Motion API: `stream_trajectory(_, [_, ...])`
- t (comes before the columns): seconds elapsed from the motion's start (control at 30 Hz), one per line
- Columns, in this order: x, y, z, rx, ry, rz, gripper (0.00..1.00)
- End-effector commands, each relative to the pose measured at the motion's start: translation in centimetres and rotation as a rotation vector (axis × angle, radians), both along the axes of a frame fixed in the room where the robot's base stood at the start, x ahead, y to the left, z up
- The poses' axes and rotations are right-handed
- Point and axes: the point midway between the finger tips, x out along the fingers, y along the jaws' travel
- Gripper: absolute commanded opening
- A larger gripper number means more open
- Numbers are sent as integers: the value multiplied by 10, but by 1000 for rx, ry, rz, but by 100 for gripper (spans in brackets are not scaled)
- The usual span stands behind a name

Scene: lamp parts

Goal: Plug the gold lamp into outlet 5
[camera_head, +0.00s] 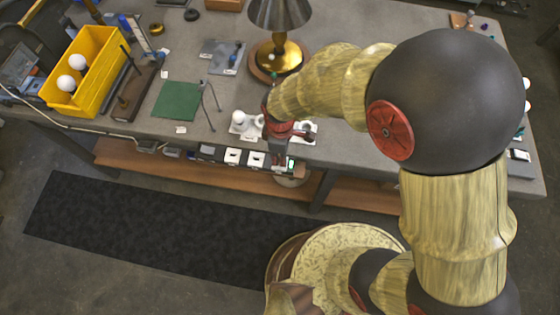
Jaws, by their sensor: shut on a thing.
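My gripper (280,161) points down at the table's front edge, over the right part of a row of outlets. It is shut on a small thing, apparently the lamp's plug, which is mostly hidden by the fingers. White outlet plates (232,156) and (256,159) show just left of my gripper. Their numbers are too small to read, so I cannot tell which is outlet 5. Whether the plug touches an outlet is unclear.
A yellow bin (88,70) with white bulbs stands at the left. A green mat (177,101) lies mid-table. A white holder with a bulb (240,122) is close left of my gripper. My arm covers the table's right part. A wooden shelf (135,158) runs below.

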Motion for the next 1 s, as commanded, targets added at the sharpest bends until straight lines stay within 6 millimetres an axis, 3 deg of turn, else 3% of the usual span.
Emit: stream_trajectory(1.0, [-1, -1, -6, -1, 2, 0, 0])
